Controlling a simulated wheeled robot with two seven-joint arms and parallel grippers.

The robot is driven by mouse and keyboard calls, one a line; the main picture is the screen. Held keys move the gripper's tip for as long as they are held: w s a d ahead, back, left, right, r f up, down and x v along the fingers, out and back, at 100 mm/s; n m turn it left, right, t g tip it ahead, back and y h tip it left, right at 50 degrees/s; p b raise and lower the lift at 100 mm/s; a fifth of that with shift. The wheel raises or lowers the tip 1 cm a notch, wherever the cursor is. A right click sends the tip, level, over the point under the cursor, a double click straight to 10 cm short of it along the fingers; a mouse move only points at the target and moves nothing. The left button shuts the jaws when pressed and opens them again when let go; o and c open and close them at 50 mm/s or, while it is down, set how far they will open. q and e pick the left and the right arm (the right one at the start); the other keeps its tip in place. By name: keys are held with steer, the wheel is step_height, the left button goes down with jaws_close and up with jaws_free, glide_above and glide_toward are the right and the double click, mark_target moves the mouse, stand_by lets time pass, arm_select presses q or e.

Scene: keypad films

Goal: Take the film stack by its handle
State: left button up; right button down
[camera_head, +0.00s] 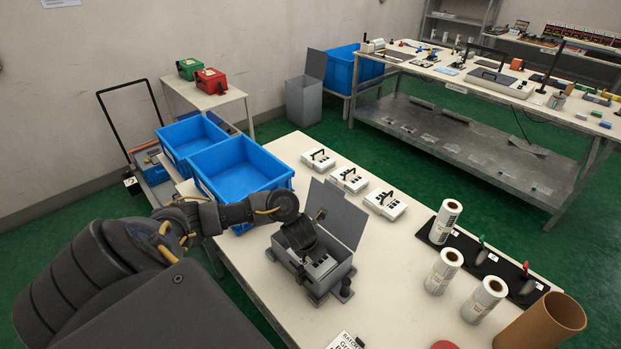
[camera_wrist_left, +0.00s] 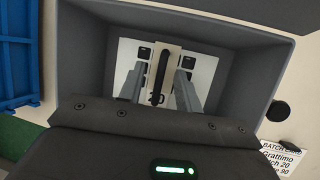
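The film stack (camera_wrist_left: 206,72) lies inside a grey box (camera_head: 339,272) whose lid stands open. It is white with black keys and has a dark upright handle (camera_wrist_left: 163,68) on a pale strip at its middle. In the head view part of the film stack (camera_head: 322,267) shows below my left gripper. My left gripper (camera_wrist_left: 161,72) points down into the box. Its two fingers are apart, one on each side of the handle, with gaps visible; their depth relative to the handle is hard to tell. My right gripper is in neither view.
Several white keypad stacks with black handles (camera_head: 385,204) stand behind the box. The raised lid (camera_head: 338,212) is close to my gripper. Blue bins (camera_head: 240,168) stand at left. White film rolls (camera_head: 444,270) and a brown tube (camera_head: 541,322) stand at right.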

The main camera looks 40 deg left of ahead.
arm_select(q)
jaws_close()
steer(key=shift+r, duration=0.1)
